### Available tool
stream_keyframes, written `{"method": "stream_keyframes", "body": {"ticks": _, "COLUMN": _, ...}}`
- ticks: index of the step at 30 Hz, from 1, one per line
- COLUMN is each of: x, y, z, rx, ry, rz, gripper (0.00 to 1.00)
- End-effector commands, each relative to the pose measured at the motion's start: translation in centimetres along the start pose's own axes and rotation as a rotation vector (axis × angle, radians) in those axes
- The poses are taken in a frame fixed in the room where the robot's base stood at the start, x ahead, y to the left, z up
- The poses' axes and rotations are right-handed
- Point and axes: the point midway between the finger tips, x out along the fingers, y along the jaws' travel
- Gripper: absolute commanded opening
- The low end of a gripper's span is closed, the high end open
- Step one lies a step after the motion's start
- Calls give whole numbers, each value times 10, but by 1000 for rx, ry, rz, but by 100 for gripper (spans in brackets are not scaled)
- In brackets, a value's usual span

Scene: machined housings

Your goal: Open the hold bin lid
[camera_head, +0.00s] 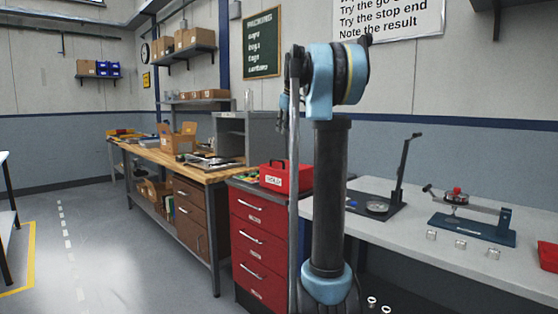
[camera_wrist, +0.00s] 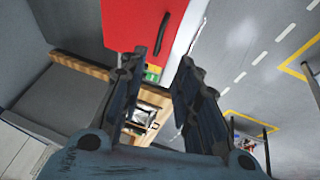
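A red box (camera_head: 288,179) with a dark handle on top and a small white label stands on the red drawer cabinet; it is probably the hold bin, but I cannot read the label surely. Its lid looks shut. In the wrist view a red surface with a black handle (camera_wrist: 163,32), apparently the same box, is at the top, beyond the fingertips. My gripper (camera_wrist: 168,62) is open with nothing between its fingers, and apart from the box. In the head view my arm stands upright just right of the box and hides part of the scene.
The red drawer cabinet (camera_head: 258,238) stands between the wooden workbench (camera_head: 150,152) and the pale bench (camera_head: 415,215). The pale bench carries a gauge stand (camera_head: 378,207), a blue fixture (camera_head: 474,229) and several small metal parts. Another red object (camera_head: 548,256) is cut off at the right edge. Floor at left is clear.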

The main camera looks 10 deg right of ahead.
Motion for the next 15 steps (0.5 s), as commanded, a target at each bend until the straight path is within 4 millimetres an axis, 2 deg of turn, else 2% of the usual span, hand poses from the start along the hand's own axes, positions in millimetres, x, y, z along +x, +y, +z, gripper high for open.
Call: {"method": "stream_keyframes", "body": {"ticks": 15, "x": 88, "y": -1, "z": 0, "rx": 0, "ry": 0, "rz": 0, "gripper": 30}}
